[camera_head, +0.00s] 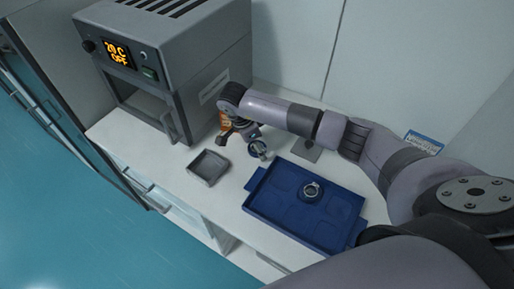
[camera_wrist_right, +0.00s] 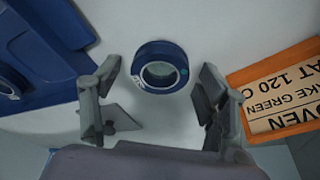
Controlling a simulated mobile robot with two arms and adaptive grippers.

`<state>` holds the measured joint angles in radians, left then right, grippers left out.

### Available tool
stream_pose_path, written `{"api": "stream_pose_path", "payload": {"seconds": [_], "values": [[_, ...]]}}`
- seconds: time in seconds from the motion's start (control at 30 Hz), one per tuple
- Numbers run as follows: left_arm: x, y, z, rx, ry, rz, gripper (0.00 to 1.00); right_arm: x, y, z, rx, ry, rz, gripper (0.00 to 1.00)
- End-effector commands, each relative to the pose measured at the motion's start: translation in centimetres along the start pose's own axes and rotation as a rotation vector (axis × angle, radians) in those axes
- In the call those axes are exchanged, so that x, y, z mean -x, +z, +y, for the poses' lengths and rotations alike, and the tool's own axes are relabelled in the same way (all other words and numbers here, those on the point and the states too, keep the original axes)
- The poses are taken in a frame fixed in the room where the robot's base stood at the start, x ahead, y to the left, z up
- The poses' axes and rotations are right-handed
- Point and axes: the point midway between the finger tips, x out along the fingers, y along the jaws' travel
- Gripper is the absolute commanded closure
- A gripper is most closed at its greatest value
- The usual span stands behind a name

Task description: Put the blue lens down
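A blue lens (camera_wrist_right: 160,67), a dark blue ring with clear glass, rests on the white bench just ahead of my right gripper's fingers. Whether the ring is partly between the fingertips is hard to tell. My left gripper is not in view.
A blue tray (camera_head: 279,214) on the bench holds another ring-shaped lens (camera_head: 311,191). A grey square dish (camera_head: 208,167) stands to the left. Behind are an oven (camera_head: 165,75) and an orange-edged sign (camera_wrist_right: 283,92). A grey plate (camera_head: 305,149) lies beyond the tray.

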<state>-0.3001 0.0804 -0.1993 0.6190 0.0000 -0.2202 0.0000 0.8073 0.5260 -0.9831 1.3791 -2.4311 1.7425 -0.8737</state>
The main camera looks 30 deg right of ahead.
Motion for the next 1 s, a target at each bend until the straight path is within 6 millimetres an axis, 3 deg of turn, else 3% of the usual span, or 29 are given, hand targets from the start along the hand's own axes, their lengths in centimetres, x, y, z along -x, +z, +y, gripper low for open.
{"api": "stream_pose_path", "payload": {"seconds": [0.73,1.0], "values": [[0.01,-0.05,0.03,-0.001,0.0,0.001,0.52,0.07,-0.03,-0.03,0.0,-0.001,0.0,0.84],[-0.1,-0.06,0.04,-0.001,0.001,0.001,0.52,0.38,-0.14,-0.09,-0.001,-0.002,0.0,0.85]]}}
